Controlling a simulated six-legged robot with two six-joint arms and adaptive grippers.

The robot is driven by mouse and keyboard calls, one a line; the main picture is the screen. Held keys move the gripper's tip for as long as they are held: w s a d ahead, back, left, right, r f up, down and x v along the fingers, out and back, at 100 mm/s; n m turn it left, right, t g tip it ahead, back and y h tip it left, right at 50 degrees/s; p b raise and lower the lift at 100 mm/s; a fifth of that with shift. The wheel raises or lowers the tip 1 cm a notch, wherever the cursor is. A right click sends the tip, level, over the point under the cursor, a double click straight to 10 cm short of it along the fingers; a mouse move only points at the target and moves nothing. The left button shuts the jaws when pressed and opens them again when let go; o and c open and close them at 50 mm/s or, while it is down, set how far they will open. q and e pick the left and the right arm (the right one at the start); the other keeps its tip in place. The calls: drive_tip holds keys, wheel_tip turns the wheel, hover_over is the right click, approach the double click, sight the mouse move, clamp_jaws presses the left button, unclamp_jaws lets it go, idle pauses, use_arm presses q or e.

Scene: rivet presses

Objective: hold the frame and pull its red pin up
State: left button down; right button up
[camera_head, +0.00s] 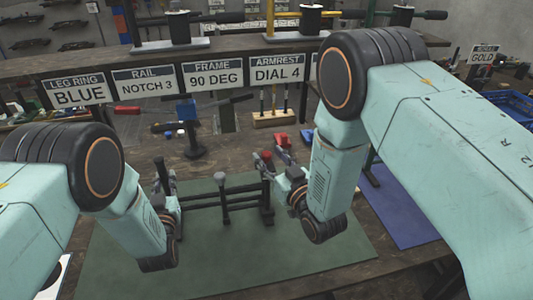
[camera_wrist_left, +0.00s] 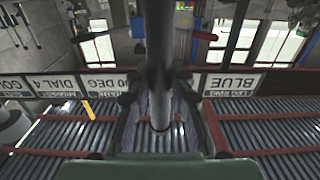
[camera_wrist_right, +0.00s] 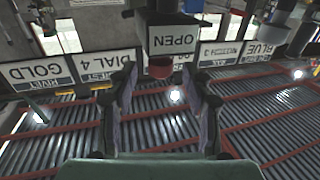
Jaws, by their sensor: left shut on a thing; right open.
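The dark frame (camera_head: 225,201), a crossbar with upright posts, stands on the green mat. My left gripper (camera_head: 164,182) is shut on the frame's left post, a dark bar (camera_wrist_left: 160,75) that runs between its fingers in the left wrist view. The red pin (camera_head: 267,156) tops the frame's right post. In the right wrist view the red pin (camera_wrist_right: 160,68) shows beside a dark block labelled OPEN (camera_wrist_right: 172,39). My right gripper (camera_head: 279,172) is open beside that post, with the pin ahead between its fingers. Whether a finger touches the pin cannot be told.
The green mat (camera_head: 300,255) is clear in front of the frame. A small red object (camera_head: 281,140) sits just behind the right post. A blue-topped stand (camera_head: 190,130) is behind the mat. A shelf with label signs (camera_head: 211,76) crosses the back. A blue mat (camera_head: 402,215) lies at right.

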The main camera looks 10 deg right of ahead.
drive_tip(key=shift+x, duration=1.15)
drive_tip(key=shift+c, duration=0.3)
clamp_jaws()
